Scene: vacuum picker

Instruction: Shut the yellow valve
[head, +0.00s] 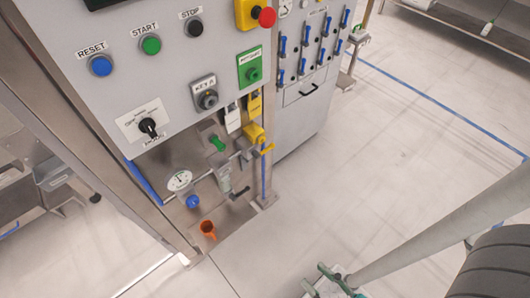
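The yellow valve (256,134) sits on the right part of a thin pipe run, low on the front of the grey control cabinet, beside the right metal post. Its short yellow handle (267,149) points to the right, below the valve body. I cannot tell from this whether the valve is open or shut. A green handle (217,142), a blue knob (193,201) and a black handle (240,192) are on the same pipework, to its left. An orange cup-like part (208,229) is below. My gripper is not in view.
The cabinet carries a blue RESET button (101,66), a green START button (151,45) and a red knob (267,17). A pole (430,232) with green clips at its foot slants across the lower right. The floor right of the cabinet is clear.

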